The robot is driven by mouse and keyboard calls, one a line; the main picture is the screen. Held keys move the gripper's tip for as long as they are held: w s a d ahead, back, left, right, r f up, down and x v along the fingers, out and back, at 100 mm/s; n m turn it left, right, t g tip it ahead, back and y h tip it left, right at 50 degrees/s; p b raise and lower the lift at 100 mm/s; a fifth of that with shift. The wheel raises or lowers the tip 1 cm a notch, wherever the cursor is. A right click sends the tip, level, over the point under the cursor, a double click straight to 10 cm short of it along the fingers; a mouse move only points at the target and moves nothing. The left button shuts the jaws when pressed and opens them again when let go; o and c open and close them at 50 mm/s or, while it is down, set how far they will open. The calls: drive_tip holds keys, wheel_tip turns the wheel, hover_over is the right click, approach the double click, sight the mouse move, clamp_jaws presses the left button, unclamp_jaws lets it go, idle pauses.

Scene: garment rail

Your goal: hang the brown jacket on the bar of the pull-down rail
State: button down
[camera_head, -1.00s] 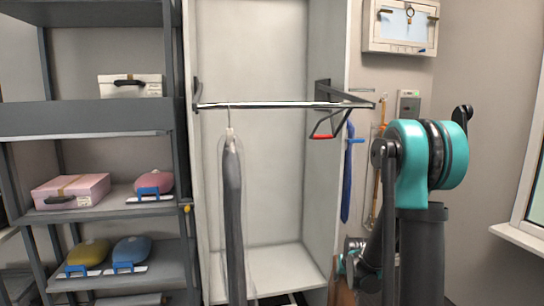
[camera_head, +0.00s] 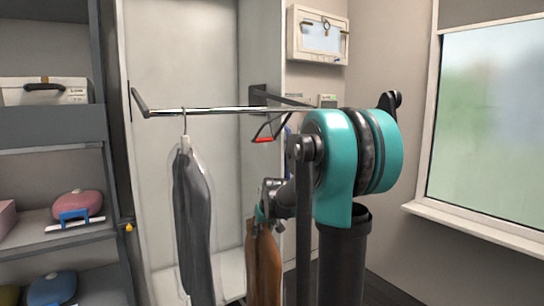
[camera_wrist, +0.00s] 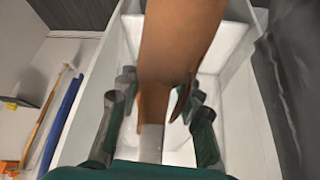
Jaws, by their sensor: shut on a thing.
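The brown jacket (camera_head: 264,262) hangs from my gripper (camera_head: 262,208) in the head view, below the bar and right of the grey garment. In the wrist view the jacket (camera_wrist: 178,40) stretches away between the fingers of my gripper (camera_wrist: 158,100), which is shut on it near a pale strip. Its hanger hook cannot be made out. The bar (camera_head: 225,110) of the pull-down rail runs level across the front of the white cabinet. My arm hides its right end. The jacket is apart from the bar.
A grey garment (camera_head: 192,215) in a clear cover hangs on the bar left of the jacket; a dark garment (camera_wrist: 290,80) is close at right in the wrist view. A red handle (camera_head: 264,140) hangs under the rail. Shelves (camera_head: 60,130) stand left, a window (camera_head: 485,120) right.

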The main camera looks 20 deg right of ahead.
drive_tip(key=s+r+n, duration=0.1)
drive_tip(key=s+r, duration=0.5)
drive_tip(key=r, duration=0.5)
drive_tip(key=s+r+y, duration=0.1)
drive_tip(key=s+r, duration=0.4)
drive_tip(key=r, duration=0.6)
drive_tip(key=s+r+n, duration=0.1)
drive_tip(key=s+r, duration=0.5)
drive_tip(key=r, duration=0.5)
drive_tip(key=w+a+f, duration=0.1)
drive_tip(key=w+a, duration=0.1)
drive_tip(key=w, duration=0.5)
drive_tip(key=w+a+f, duration=0.2)
drive_tip(key=w+a, duration=0.1)
drive_tip(key=w, duration=0.5)
drive_tip(key=shift+a, duration=0.15)
drive_tip(key=c, duration=0.9)
unclamp_jaws()
